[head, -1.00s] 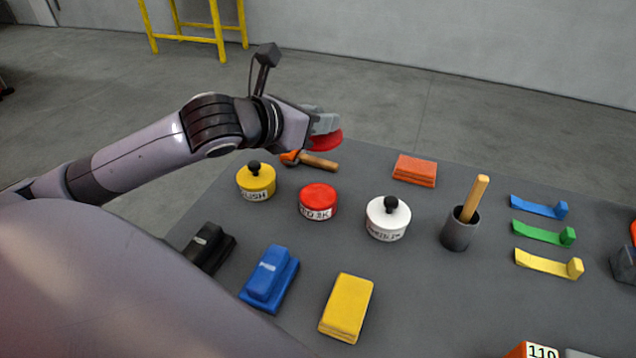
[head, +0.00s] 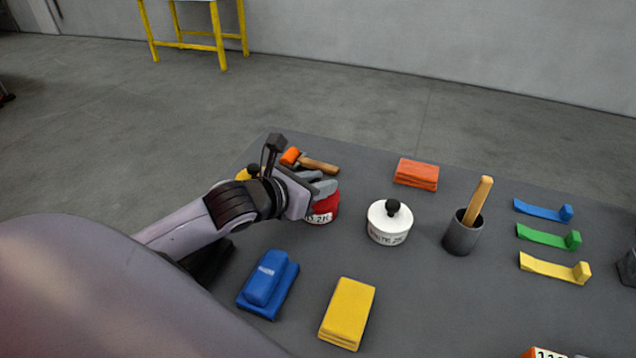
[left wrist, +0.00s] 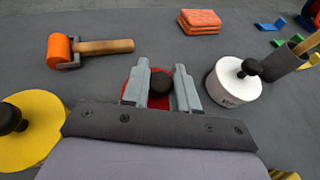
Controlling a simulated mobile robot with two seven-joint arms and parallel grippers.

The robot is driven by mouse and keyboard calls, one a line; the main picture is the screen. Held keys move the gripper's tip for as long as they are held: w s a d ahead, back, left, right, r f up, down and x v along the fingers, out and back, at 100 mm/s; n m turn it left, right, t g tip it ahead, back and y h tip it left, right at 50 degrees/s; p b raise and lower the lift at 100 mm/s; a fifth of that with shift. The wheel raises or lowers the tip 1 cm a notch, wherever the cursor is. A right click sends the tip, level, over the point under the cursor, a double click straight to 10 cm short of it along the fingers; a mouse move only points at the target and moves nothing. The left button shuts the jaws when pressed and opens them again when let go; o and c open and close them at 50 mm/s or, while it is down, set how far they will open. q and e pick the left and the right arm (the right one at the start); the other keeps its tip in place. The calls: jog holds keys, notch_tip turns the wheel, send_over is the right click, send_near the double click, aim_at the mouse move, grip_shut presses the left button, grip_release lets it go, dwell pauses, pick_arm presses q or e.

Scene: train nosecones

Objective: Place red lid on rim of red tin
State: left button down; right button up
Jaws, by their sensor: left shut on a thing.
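The red tin (head: 322,215) with its white label stands on the grey table, between the yellow tin and the white tin. My left gripper (head: 326,186) is right over it, pointing down. In the left wrist view its two fingers (left wrist: 160,88) are shut on the black knob of the red lid (left wrist: 160,82), with red showing around the knob. The lid is over the tin's top. The gripper hides most of the lid, so I cannot tell whether it touches the rim or is fully level. My right gripper is not in view.
Close by stand the white tin (head: 389,228) and the yellow tin (left wrist: 22,145), both lidded. A roller (head: 310,161) lies behind. A blue block (head: 268,284), yellow sponge (head: 347,313), orange cloth stack (head: 416,174) and dark cup (head: 462,236) lie around. The table between them is clear.

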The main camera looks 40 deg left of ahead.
pick_arm(q)
jog(key=shift+f, duration=0.2)
jog(key=c, duration=0.9)
grip_release()
jog(key=shift+o, duration=0.2)
jog(key=shift+r, duration=0.1)
jog(key=shift+r, duration=0.1)
jog(key=shift+s+r, duration=0.1)
jog(key=shift+s+r+p, duration=0.15)
jog(key=shift+s+p, duration=0.15)
jog(key=shift+p, duration=0.05)
jog(key=p+v, duration=0.2)
jog(key=v, duration=0.9)
